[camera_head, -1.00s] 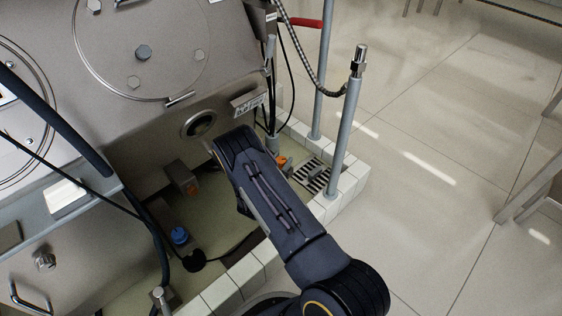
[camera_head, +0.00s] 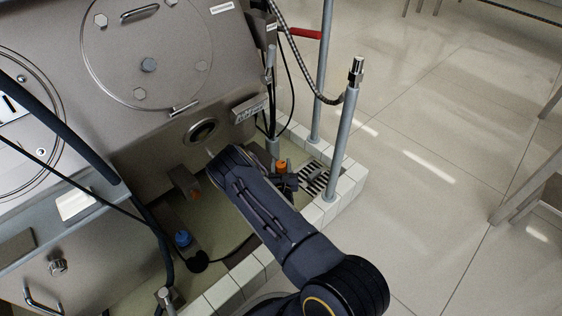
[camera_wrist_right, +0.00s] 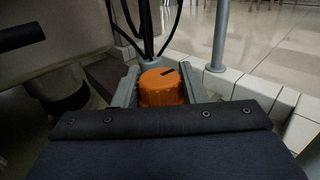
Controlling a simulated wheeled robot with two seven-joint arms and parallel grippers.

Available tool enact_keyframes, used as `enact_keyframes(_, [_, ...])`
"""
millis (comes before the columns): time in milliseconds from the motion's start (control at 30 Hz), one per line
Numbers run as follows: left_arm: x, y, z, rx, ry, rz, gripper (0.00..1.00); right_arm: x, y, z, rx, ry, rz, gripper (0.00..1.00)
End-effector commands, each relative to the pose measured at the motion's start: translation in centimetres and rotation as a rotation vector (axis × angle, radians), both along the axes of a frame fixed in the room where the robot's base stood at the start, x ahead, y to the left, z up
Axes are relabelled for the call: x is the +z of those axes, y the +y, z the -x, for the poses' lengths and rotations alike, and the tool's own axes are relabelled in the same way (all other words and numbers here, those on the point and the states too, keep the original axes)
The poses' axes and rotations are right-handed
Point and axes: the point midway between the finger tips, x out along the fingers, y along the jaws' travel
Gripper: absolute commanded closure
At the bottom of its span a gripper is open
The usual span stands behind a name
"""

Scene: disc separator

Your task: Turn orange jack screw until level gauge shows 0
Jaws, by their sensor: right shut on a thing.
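The orange jack screw (camera_head: 281,164) stands at the machine's near right corner, beside the floor grate. In the right wrist view it is a ribbed orange cap (camera_wrist_right: 160,92) with a dark mark on top. My right gripper (camera_head: 284,178) is at the screw. In the wrist view its two grey fingers (camera_wrist_right: 158,88) are shut on the cap, one on each side. My wrist and forearm hide the area below and left of the screw in the head view. I cannot make out a level gauge reading. My left gripper is out of view.
Grey posts (camera_head: 343,135) and a white tiled curb (camera_head: 345,185) stand right of the screw. Black cables (camera_head: 290,95) hang close behind it. A blue knob (camera_head: 183,239) is at lower left.

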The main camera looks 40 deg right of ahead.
Motion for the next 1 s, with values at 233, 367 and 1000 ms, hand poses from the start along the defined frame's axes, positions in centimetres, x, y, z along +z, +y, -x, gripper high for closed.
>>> enact_keyframes(233, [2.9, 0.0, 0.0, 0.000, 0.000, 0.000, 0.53, 0.1, 0.1, 0.3, 0.237, 0.010, -0.002, 0.85])
enact_keyframes(367, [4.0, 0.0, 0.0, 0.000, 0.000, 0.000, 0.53, 0.1, 0.1, 0.2, 0.362, 0.009, -0.002, 0.85])
enact_keyframes(1000, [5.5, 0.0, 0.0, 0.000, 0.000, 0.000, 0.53, -0.5, 0.1, 0.2, 0.896, 0.004, -0.006, 0.85])
